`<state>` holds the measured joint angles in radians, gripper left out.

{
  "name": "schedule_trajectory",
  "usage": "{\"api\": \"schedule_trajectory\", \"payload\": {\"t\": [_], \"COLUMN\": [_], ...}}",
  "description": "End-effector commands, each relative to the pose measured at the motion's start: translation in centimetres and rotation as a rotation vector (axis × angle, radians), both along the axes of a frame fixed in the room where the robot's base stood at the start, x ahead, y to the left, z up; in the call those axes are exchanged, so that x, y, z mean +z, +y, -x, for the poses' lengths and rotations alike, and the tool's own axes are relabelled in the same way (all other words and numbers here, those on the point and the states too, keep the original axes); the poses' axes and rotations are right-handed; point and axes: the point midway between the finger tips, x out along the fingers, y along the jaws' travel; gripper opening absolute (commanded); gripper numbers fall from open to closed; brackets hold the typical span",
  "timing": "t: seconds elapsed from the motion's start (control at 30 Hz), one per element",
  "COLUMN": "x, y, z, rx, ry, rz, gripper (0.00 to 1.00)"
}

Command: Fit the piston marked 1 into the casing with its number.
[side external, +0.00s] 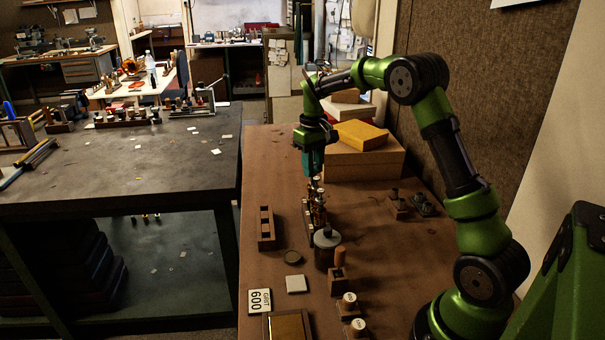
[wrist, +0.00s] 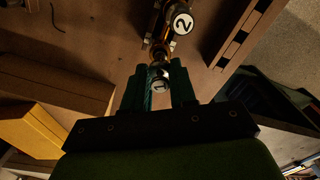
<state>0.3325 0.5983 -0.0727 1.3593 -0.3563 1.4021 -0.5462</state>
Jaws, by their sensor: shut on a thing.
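My gripper (side external: 313,170) points down over the upright brass valve cluster (side external: 319,212) on the brown bench. In the wrist view, its two teal fingers (wrist: 162,76) are shut on the piston marked 1 (wrist: 160,85), whose numbered top faces the camera. Brass parts of the cluster (wrist: 160,48) show just beyond the fingertips. A white disc marked 2 (wrist: 183,22) stands beyond them. The piston's lower end and the casing mouths are hidden, so I cannot tell whether the piston has entered a casing.
A dark lidded jar (side external: 326,250) stands close in front of the cluster. White-topped pieces (side external: 348,300) stand nearer the camera. A slotted wooden block (side external: 266,228) lies left. Cardboard boxes (side external: 362,160), with a yellow one (side external: 360,134) on top, stand behind right. Open bench lies right of the cluster.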

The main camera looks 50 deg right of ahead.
Motion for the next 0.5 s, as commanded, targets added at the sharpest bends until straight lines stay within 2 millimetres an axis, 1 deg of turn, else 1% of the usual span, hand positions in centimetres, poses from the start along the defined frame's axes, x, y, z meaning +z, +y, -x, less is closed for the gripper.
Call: {"api": "schedule_trajectory", "payload": {"t": [0.5], "x": [-1.3], "y": [0.0], "z": [0.0], "rx": [-0.001], "ry": [0.000], "rz": [0.000], "gripper": [0.00]}}
